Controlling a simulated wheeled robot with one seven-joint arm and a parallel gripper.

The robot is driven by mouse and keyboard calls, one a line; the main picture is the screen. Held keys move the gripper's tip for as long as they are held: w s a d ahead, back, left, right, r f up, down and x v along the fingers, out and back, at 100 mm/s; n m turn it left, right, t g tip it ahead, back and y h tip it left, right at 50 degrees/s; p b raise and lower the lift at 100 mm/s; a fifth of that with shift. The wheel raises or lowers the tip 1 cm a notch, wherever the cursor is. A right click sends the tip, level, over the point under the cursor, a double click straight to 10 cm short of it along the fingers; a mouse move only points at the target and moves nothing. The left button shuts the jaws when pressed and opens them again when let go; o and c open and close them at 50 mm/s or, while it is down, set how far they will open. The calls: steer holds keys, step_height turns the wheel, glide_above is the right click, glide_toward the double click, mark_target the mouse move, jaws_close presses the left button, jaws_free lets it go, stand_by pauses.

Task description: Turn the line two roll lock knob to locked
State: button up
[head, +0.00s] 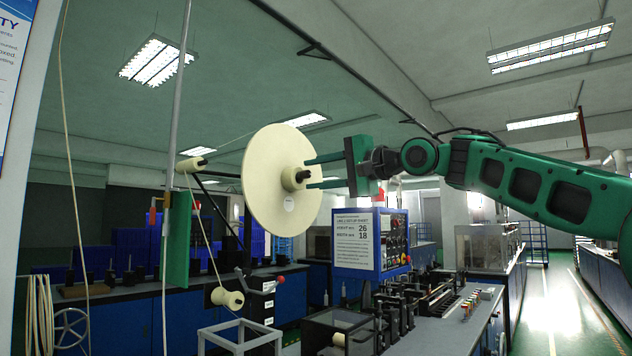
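A large cream roll disc (270,190) hangs at the picture's middle. At its hub is a dark knob (289,179) with a pale end, which I take for the roll lock knob; no line number is readable on it. Its locked or unlocked setting cannot be read. My gripper (308,174) comes in from the right with its two green fingers apart, one above the other. The fingertips are close to the knob, roughly level with it. Whether they touch or straddle it cannot be told. Nothing shows held between them.
A blue-framed control panel with a setup sheet (354,240) stands below right of the disc. A workbench (440,325) with black fixtures is at lower right. A grey pole (178,120), a green plate (176,238) and hanging cords stand left. The aisle at far right is clear.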

steer(key=v, duration=1)
steer(key=shift+d, duration=0.1)
